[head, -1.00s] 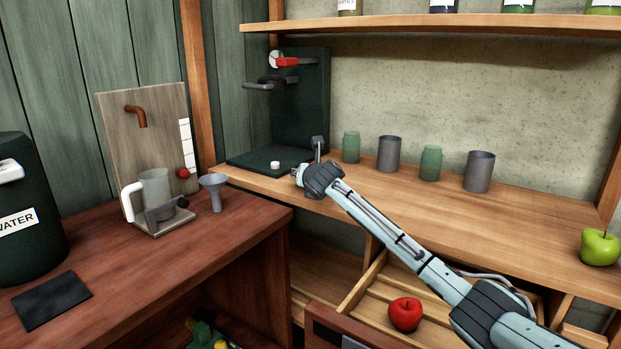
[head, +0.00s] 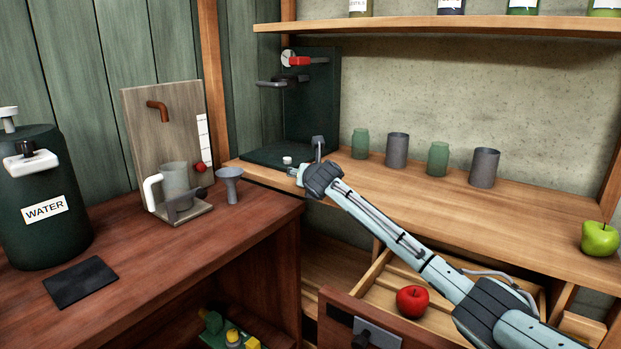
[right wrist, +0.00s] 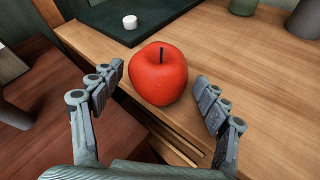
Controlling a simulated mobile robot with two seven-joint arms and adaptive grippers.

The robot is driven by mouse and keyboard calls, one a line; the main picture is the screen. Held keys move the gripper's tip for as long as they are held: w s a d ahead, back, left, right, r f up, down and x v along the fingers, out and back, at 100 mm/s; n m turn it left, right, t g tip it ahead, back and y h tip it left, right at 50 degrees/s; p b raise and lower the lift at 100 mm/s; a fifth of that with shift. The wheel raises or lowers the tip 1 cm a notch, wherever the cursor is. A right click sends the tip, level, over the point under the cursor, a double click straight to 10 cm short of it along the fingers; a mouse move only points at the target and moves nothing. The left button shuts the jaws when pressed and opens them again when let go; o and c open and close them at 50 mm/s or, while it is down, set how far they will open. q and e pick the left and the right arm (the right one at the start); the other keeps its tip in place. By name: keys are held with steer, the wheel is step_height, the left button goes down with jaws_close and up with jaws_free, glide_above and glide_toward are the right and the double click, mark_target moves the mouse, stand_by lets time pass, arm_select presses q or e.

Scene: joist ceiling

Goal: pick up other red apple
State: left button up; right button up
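A red apple (head: 412,301) lies in an open wooden drawer (head: 365,292) below the counter, beside my right arm. In the right wrist view, a red apple (right wrist: 158,74) with its stem up sits between the fingers of my right gripper (right wrist: 158,88). The fingers are spread, with a gap on each side of the apple. My left gripper is not in view.
The counter (head: 520,215) holds glasses and cups (head: 484,167) and a green apple (head: 599,239). A dark stand (head: 310,100) is behind my right gripper. The lower table at left holds a water container (head: 45,185), a funnel (head: 230,183) and a jug (head: 175,180).

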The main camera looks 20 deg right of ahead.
steer(key=shift+s+r, duration=0.1)
steer(key=shift+s, duration=0.05)
steer(key=d+v, duration=0.1)
steer(key=v, duration=0.6)
steer(key=shift+a, duration=0.5)
steer(key=shift+s, duration=0.1)
